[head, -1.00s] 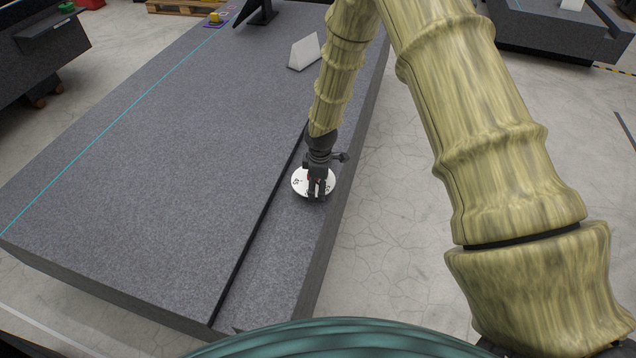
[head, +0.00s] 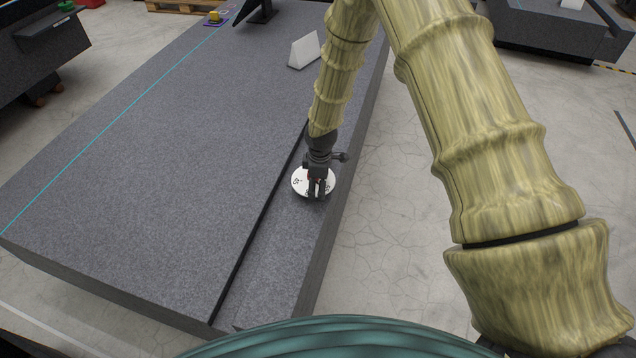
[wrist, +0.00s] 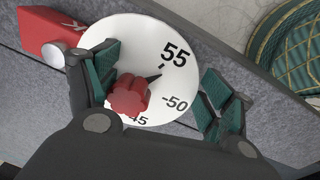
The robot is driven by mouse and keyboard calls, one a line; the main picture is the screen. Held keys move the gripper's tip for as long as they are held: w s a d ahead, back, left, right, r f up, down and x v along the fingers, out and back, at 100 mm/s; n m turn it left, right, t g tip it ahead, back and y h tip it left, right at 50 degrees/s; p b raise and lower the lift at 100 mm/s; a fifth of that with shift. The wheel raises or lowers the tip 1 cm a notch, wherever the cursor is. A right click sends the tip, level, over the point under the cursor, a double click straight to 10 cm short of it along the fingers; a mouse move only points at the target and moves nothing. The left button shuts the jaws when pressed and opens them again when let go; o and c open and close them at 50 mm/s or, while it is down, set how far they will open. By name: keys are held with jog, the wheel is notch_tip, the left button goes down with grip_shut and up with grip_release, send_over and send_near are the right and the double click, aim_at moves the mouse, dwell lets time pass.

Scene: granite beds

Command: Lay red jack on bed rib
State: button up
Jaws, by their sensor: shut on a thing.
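My gripper (head: 317,190) points down over a white disc (head: 300,180) near the right edge of the granite bed. In the wrist view, the green-padded fingers (wrist: 163,88) are on either side of a red lobed knob (wrist: 130,96) at the disc's middle. The disc carries the numbers 45, 50 and 55. A red block (wrist: 46,35) with a silver knob shows at the disc's upper left, partly hidden by it. The knob and block seem to be parts of the red jack. The bed rib seems to be the strip (head: 265,270) right of a dark line.
The large granite bed (head: 160,150) has a cyan line along its left. A white wedge-shaped block (head: 304,50) stands behind the gripper. A black bracket (head: 263,12) is farther back. Bare floor (head: 400,220) lies right of the bed. The bed's middle is clear.

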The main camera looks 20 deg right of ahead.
jog(key=shift+f, duration=0.2)
jog(key=o, duration=1.3)
jog(key=r, duration=0.8)
jog(key=s+r, duration=0.1)
jog(key=r, duration=0.3)
